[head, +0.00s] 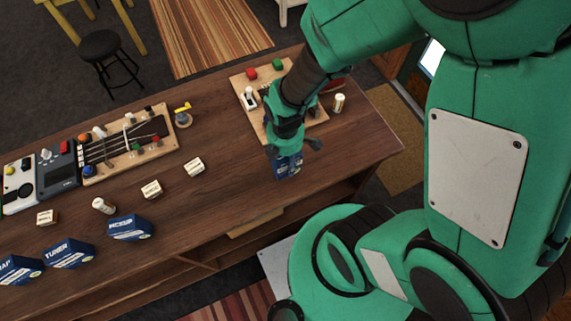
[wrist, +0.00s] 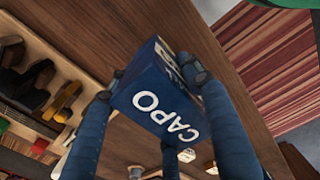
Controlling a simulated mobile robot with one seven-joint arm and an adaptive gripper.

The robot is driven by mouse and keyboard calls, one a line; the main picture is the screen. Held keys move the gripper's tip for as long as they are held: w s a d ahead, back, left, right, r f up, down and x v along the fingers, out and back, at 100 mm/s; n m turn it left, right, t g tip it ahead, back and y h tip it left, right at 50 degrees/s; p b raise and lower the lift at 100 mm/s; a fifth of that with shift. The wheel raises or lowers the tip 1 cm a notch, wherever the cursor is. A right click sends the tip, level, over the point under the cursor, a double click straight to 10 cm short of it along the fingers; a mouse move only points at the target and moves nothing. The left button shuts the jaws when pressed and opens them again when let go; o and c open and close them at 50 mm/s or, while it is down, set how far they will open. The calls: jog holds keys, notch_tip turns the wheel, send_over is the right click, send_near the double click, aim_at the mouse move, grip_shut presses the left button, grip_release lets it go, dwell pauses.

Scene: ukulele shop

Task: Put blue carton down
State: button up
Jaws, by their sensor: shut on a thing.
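The blue carton (head: 288,166), marked CAPO, is between the fingers of my gripper (head: 291,149) near the right part of the wooden table (head: 225,185). In the wrist view the carton (wrist: 158,98) shows its lettered face, with blue fingers of my gripper (wrist: 150,92) pressed on its left and right sides. My gripper is shut on it. The carton is close to the tabletop, but I cannot tell whether it touches. My gripper hides the carton's upper part in the head view.
More blue cartons stand at the front left: one marked TUNER (head: 68,253) and another to its right (head: 130,228). A wooden board (head: 250,82) with colored blocks lies behind my gripper. Small cream blocks (head: 194,166) are to the left. Bare tabletop lies left and right of the carton.

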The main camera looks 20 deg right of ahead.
jog(key=shift+f, duration=2)
jog(key=shift+f+b, duration=0.15)
jog(key=shift+b, duration=0.15)
jog(key=o, duration=1.2)
notch_tip(320, 180, up, 12)
jog(key=shift+r+p, duration=0.2)
jog(key=shift+p, duration=0.5)
